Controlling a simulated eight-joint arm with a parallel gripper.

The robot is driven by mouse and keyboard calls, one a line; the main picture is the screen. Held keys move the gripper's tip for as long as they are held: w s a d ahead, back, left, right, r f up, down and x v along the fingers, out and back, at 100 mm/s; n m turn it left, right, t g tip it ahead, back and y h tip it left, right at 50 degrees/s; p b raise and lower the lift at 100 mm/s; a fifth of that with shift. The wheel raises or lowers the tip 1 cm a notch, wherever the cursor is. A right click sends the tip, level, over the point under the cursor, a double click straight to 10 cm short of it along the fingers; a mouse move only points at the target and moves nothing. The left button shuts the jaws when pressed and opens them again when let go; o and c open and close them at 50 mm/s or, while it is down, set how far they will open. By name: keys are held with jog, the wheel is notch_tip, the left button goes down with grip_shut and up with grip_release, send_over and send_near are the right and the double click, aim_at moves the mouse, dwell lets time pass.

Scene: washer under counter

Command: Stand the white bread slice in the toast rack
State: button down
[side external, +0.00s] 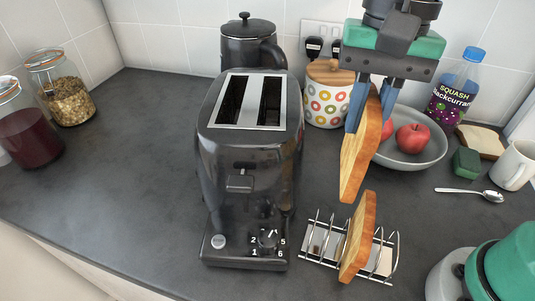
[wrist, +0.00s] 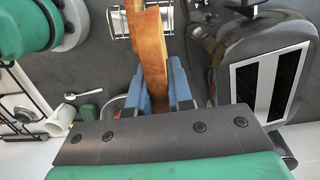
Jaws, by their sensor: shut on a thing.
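My gripper (side external: 370,108) is shut on a bread slice (side external: 358,155) with a golden face and orange-brown crust. It hangs nearly upright, slightly tilted, above the toast rack. It also shows between the blue fingers in the wrist view (wrist: 152,55). The wire toast rack (side external: 318,237) stands on the counter below, with a similar slice (side external: 358,240) upright in it. The held slice's lower end appears near that slice's top; I cannot tell the gap. A paler slice with a dark crust (side external: 480,141) lies at the right. I cannot tell which slice is the white one.
The black toaster (side external: 245,160) stands left of the rack. A grey bowl with red apples (side external: 411,137), a patterned jar (side external: 327,98) and a squash bottle (side external: 458,90) are behind.

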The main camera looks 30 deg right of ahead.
notch_tip(320, 180, down, 12)
jog(key=a+m, duration=0.1)
jog(key=a, duration=0.1)
jog(key=shift+s+a+m, duration=0.15)
jog(key=shift+s+m, duration=0.1)
jog(key=shift+m, duration=0.05)
dwell(0.6)
jog(key=shift+f, duration=0.1)
jog(key=c, duration=0.7)
grip_release()
notch_tip(320, 180, up, 7)
